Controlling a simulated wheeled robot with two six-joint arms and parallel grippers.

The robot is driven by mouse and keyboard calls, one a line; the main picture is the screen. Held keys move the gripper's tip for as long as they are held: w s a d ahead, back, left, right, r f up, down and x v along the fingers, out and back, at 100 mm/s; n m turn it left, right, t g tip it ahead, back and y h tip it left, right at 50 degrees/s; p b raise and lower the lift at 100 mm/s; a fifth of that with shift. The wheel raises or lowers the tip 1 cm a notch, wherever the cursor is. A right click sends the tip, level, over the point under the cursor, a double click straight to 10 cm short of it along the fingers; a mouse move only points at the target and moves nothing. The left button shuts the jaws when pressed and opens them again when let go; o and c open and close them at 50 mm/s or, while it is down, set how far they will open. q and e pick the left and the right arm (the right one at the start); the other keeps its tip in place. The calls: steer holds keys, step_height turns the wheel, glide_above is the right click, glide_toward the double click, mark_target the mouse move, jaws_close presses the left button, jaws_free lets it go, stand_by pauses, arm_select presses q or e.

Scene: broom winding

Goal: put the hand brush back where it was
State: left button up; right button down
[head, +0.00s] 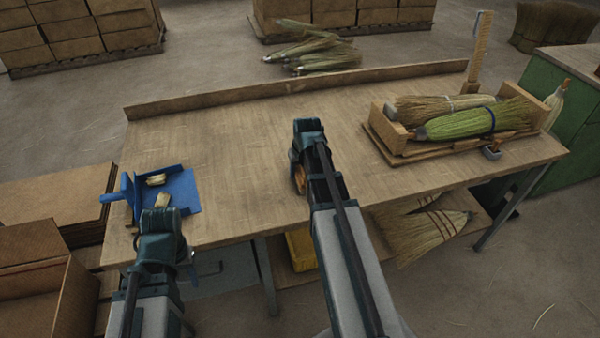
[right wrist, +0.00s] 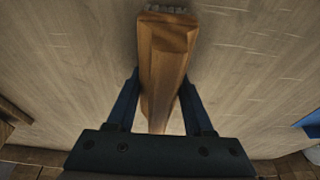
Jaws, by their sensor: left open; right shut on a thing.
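The wooden hand brush (right wrist: 165,60) is between the fingers of my right gripper (right wrist: 165,110) in the right wrist view. Its brown wood points away from the wrist, and a pale bristle edge shows at the far end. In the head view, a bit of the brush (head: 300,184) shows beside my right gripper (head: 298,165), over the middle of the workbench; the arm hides the rest. My left gripper (head: 189,262) is open near the bench's front left edge, partly hidden by its own wrist. I cannot tell whether the brush touches the bench.
A blue dustpan (head: 184,188) with cut straw pieces lies at the bench's left end. A wooden cradle (head: 391,136) holding broom bundles (head: 475,120) stands at the right. A wooden upright (head: 480,50) rises at the back right. The middle of the workbench (head: 235,130) is clear.

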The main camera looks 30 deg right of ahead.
steer(key=shift+f, duration=0.25)
steer(key=shift+c, duration=1.4)
jaws_free()
steer(key=shift+r, duration=0.15)
steer(key=shift+r, duration=0.15)
steer(key=p+v, duration=1.1)
steer(key=v, duration=0.1)
steer(key=shift+p, duration=0.4)
